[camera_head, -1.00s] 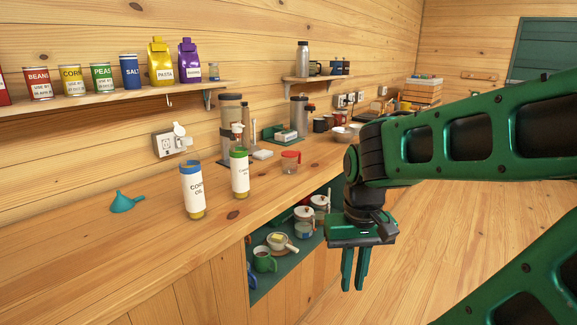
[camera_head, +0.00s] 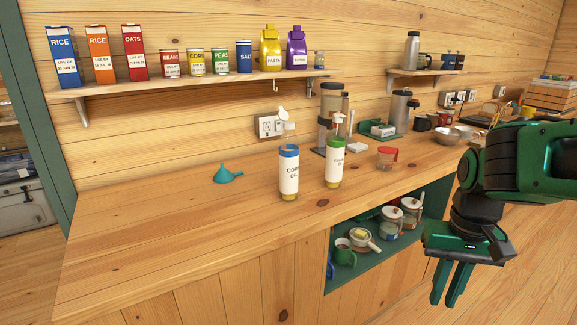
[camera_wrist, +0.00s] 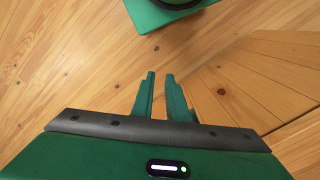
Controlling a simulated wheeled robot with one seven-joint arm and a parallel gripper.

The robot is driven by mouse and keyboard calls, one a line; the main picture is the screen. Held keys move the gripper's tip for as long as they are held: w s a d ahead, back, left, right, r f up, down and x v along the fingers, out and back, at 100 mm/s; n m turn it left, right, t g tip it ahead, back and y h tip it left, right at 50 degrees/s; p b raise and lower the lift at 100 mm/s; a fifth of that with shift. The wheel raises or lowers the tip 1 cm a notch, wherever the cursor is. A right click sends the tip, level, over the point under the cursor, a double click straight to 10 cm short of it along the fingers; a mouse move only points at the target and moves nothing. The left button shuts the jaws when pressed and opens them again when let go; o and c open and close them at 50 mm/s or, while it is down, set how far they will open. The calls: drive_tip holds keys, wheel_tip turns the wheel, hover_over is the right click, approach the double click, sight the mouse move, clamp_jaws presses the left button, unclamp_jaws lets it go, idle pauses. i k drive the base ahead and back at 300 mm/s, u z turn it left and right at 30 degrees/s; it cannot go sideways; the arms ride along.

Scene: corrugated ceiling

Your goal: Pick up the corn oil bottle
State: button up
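The corn oil bottle (camera_head: 289,176) stands upright on the wooden counter in the head view. It is clear with a blue band, a white label, a raised white cap and yellow oil at the bottom. A similar bottle with a green band (camera_head: 335,165) stands just to its right; its label is too small to read surely. My gripper (camera_head: 446,300) hangs fingers down at the right, in front of the counter and well away from both bottles. In the wrist view my gripper (camera_wrist: 160,76) is empty, its fingers a narrow gap apart over the floor.
A teal funnel (camera_head: 226,174) lies left of the bottles, and a red-lidded jug (camera_head: 387,158) stands to their right. Behind are a tall grey dispenser (camera_head: 331,105) and an outlet (camera_head: 269,126). A shelf (camera_head: 190,84) holds food packages above. The counter's left part is clear.

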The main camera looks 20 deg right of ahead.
sight(288, 143)
drive_tip(key=u, duration=1.15)
drive_tip(key=k, duration=1.1)
drive_tip(key=z, duration=1.55)
drive_tip(key=i, duration=1)
drive_tip(key=u, duration=0.05)
